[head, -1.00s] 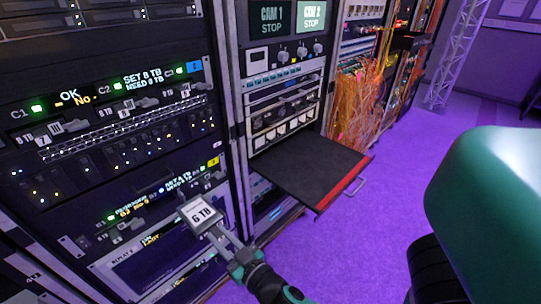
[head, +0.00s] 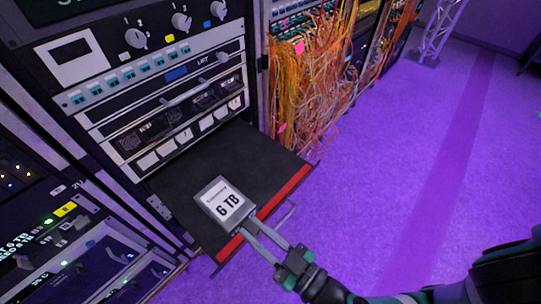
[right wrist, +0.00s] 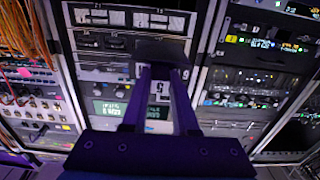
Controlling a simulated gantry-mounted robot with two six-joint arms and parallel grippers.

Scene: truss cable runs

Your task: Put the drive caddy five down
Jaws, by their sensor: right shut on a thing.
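The drive caddy (head: 224,203) is a grey block with a white label reading "6 TB". My right gripper (head: 253,229) is shut on its near end. The caddy shows over the pulled-out black shelf (head: 185,188) with a red front edge; I cannot tell whether it touches the shelf or hangs above it. In the right wrist view the caddy (right wrist: 162,50) is a dark block between my right fingertips (right wrist: 160,72). My left gripper is in neither view.
The shelf sticks out from a rack with knobs (head: 135,37) and button rows. Loose orange cables (head: 305,75) hang from the rack to its right. At the lower left is the drive rack (head: 75,232). The purple floor (head: 400,150) is clear.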

